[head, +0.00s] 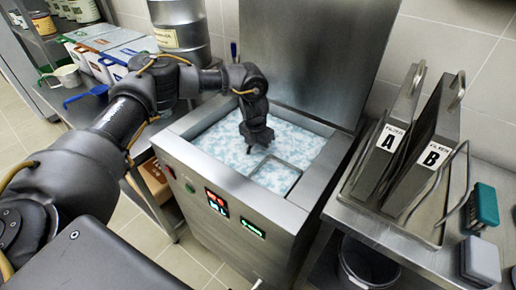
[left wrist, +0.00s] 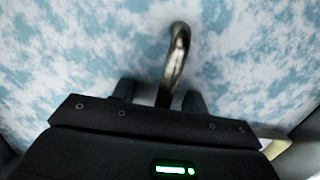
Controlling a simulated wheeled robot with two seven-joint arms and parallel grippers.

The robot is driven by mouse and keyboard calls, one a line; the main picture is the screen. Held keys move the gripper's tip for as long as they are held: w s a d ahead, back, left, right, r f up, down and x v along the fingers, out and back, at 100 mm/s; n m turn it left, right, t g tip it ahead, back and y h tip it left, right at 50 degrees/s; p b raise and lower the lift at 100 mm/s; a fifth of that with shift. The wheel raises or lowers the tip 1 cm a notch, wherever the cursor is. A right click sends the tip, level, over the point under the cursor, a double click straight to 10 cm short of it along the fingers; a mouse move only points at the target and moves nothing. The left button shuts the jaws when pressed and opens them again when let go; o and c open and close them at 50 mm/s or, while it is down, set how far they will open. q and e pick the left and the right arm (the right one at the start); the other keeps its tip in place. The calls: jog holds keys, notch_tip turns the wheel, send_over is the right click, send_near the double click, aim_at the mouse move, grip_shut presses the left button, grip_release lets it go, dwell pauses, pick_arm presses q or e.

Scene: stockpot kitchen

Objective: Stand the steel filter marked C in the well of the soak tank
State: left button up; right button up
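The soak tank (head: 184,152) stands in the middle, full of blue-white foamy liquid. A thin dark rectangular outline (head: 275,161) shows at the liquid's surface; I cannot tell if it is the well's rim. My left gripper (head: 257,146) is over the tank, pointing down. In the left wrist view a curved steel handle (left wrist: 178,55) rises between the fingers of my left gripper (left wrist: 160,92), with gaps on both sides, so they look open around it. The filter's body and any C mark are hidden. My right gripper is not in view.
Filters A (head: 388,140) and B (head: 433,155) lean in a rack on the right counter, beside a green brush (head: 483,205) and a grey block (head: 481,261). The tank's raised steel lid (head: 310,60) stands behind. A dark bin (head: 366,265) sits below the counter. Tubs and a drum (head: 180,38) are at left.

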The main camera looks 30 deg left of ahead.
pick_arm(q)
jog(key=o, duration=0.3)
jog(key=shift+s, duration=0.1)
jog(key=shift+f, duration=0.15)
jog(key=r, duration=0.7)
jog(key=s+r, duration=0.1)
jog(key=r, duration=0.3)
jog(key=shift+s+a+b, duration=0.1)
jog(key=shift+b, duration=0.25)
